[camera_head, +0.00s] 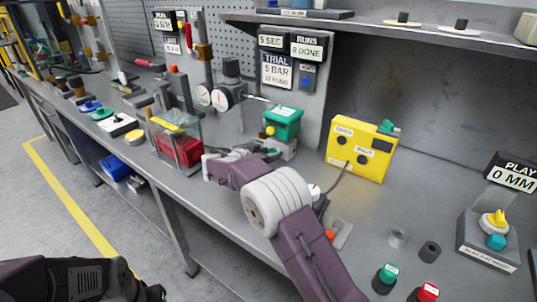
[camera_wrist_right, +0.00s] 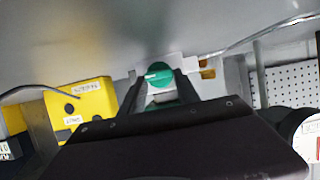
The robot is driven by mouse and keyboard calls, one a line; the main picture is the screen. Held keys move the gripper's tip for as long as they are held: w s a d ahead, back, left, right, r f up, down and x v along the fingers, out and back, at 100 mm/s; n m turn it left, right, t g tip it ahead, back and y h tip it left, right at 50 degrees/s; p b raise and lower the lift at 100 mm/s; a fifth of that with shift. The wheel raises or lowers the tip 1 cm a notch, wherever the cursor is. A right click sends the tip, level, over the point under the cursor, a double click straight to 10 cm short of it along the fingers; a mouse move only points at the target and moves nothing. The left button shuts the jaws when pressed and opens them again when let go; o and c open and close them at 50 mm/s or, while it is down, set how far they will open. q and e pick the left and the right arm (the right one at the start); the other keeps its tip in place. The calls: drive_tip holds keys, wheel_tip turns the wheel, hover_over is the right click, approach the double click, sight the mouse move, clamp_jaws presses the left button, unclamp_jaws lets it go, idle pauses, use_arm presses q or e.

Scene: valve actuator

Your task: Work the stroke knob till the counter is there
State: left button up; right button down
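A green actuator box (camera_head: 283,122) with a yellow knob on its side sits on a grey block. In the right wrist view a round green knob (camera_wrist_right: 157,74) with a white line lies between the fingertips of my right gripper (camera_wrist_right: 159,82). The fingers are apart, one on each side; contact is unclear. In the head view my right gripper (camera_head: 262,154) is low in front of the grey block, and that green knob is hidden. The counter panel (camera_head: 308,47) reads RUNS with a small digit, perhaps 0 or 8, DONE. A card (camera_head: 276,71) reads TRIAL 5 BAR.
A yellow box (camera_head: 360,149) with labelled sockets stands right of the actuator. Farther right are a PLAY 0 MM display (camera_head: 512,173) and a yellow and teal knob unit (camera_head: 488,238). Green and red buttons are near the front edge. A red part in a clear guard (camera_head: 180,149) stands left.

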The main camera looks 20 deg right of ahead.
drive_tip(key=shift+w+a+n+g+h+p, duration=0.2)
drive_tip(key=shift+n+g+h+p, duration=0.3)
drive_tip(key=shift+n+p, duration=0.4)
drive_tip(key=shift+w+n+g+h+p, duration=0.1)
drive_tip(key=shift+n+g+h+p, duration=0.3)
drive_tip(key=shift+n+p, duration=0.55)
drive_tip(key=shift+a+f+n+g+p, duration=0.1)
drive_tip(key=shift+n+g+p, duration=0.2)
drive_tip(key=shift+n+p, duration=0.25)
drive_tip(key=shift+h, duration=0.3)
drive_tip(key=c, duration=0.9)
unclamp_jaws()
drive_tip(key=shift+a, duration=0.1)
